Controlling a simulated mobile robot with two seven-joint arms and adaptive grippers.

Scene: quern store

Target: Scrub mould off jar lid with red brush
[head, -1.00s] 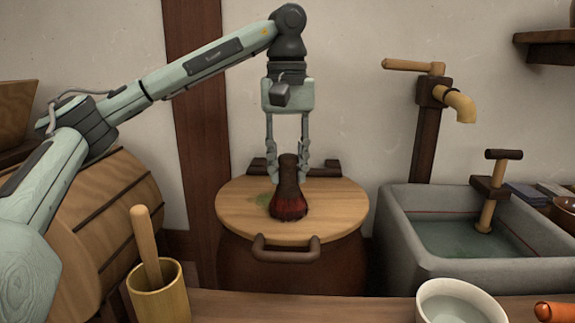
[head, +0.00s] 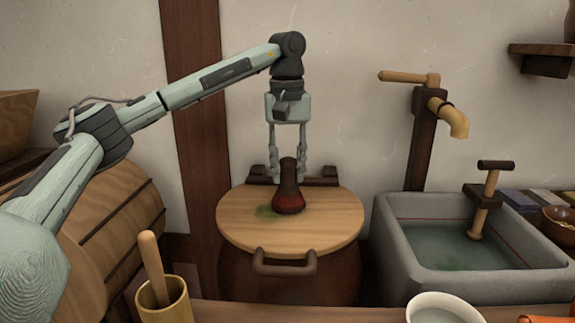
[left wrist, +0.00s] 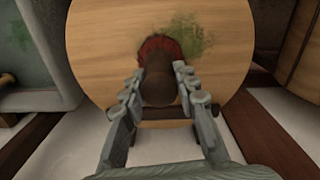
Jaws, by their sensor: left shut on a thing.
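The jar lid (head: 325,215) is a round wooden disc with a dark front handle, lying on a brown jar (head: 290,283). A green mould patch (head: 264,211) marks it left of the brush; it also shows in the left wrist view (left wrist: 188,38). The red brush (head: 288,204) stands upright on the lid, dark handle up and red bristles down, overlapping the mould's edge. My left gripper (head: 288,172) is shut on its handle from above; the handle shows between the fingers in the left wrist view (left wrist: 160,85). My right gripper is not in view.
A grey stone basin (head: 400,245) with water and a wooden pump (head: 487,205) stands right, below a tap (head: 447,115). A barrel (head: 115,225) is left. A wooden cup with a stick (head: 167,305) and a white bowl (head: 442,305) stand at the front edge.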

